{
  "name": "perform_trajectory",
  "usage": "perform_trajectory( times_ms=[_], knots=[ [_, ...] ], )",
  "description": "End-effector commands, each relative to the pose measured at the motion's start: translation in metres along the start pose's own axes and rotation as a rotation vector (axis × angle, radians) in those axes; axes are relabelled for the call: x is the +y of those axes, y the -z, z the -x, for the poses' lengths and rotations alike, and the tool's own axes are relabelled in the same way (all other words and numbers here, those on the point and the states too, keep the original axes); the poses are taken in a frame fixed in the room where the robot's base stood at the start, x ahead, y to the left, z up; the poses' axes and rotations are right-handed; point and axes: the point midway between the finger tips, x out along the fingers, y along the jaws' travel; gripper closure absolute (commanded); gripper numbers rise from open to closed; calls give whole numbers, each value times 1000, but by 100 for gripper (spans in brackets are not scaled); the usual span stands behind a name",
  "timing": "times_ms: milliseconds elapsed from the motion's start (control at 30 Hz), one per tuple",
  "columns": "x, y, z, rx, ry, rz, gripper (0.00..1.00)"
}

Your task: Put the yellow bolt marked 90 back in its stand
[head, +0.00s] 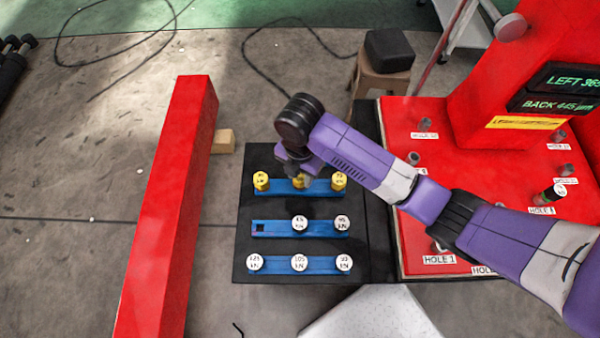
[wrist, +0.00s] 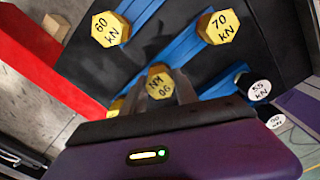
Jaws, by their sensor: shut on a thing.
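The yellow bolt marked 90 (wrist: 158,82) shows between my gripper's fingers (wrist: 160,92) in the wrist view, its lettering upside down. My gripper (head: 300,178) is shut on it. In the head view my gripper is over the middle of the far blue stand (head: 319,187), with yellow (head: 299,183) just below it. I cannot tell whether the held bolt touches the stand. Yellow bolts stand at that stand's left end (head: 261,180) and right end (head: 338,180). The wrist view shows yellow bolts marked 60 (wrist: 110,28) and 70 (wrist: 222,27).
The middle blue stand (head: 274,227) has two white-topped bolts and an empty square hole at its left end. The near blue stand (head: 277,261) carries three white-topped bolts. A red beam (head: 170,205) lies left, and a red plate (head: 450,215) with labelled holes lies right.

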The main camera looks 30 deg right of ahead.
Motion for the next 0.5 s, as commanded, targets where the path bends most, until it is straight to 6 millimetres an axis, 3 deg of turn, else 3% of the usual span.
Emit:
perform_trajectory(
  times_ms=[367,400,500],
  knots=[
    [0,0,-15,0,0,0,100],
    [0,0,-15,0,0,0,63],
    [0,0,-14,0,0,0,43]
  ],
)
